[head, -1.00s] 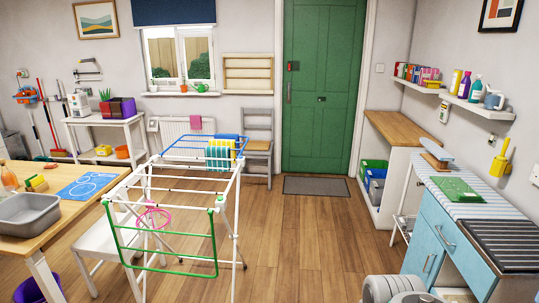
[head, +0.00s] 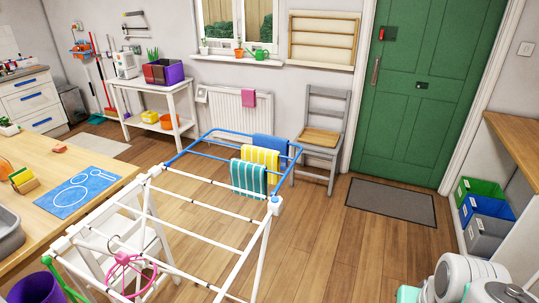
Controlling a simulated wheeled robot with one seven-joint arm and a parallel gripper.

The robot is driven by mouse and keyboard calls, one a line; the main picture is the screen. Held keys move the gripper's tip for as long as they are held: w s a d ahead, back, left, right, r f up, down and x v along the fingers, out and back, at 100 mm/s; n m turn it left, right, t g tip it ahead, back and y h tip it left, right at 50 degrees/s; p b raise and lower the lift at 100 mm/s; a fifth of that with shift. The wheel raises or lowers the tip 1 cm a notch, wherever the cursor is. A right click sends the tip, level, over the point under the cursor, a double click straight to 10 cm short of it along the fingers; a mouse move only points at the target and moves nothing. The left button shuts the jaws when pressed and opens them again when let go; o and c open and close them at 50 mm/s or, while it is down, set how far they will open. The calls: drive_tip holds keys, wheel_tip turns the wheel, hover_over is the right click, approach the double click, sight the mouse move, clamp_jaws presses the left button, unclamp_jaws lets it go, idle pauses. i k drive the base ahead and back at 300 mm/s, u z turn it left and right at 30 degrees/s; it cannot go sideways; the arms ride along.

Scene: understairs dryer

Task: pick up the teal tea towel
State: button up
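The teal tea towel (head: 249,178), with pale stripes, hangs over a rail at the right end of the drying rack (head: 208,184). A yellow striped towel (head: 260,158) hangs just behind it, and a blue towel (head: 270,147) behind that. The towels hang close together. My gripper cannot be made out; parts of my own white and grey arm show at the bottom right, well apart from the towel.
A wooden table (head: 110,181) is at left. A grey chair (head: 322,140) stands behind the towels. Floor right of the rack is clear up to the doormat (head: 391,202).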

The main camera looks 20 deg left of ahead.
sight(250, 176)
drive_tip(key=i, duration=3.15)
drive_tip(key=u, duration=4.6)
drive_tip(key=i, duration=0.5)
drive_tip(key=z, duration=0.05)
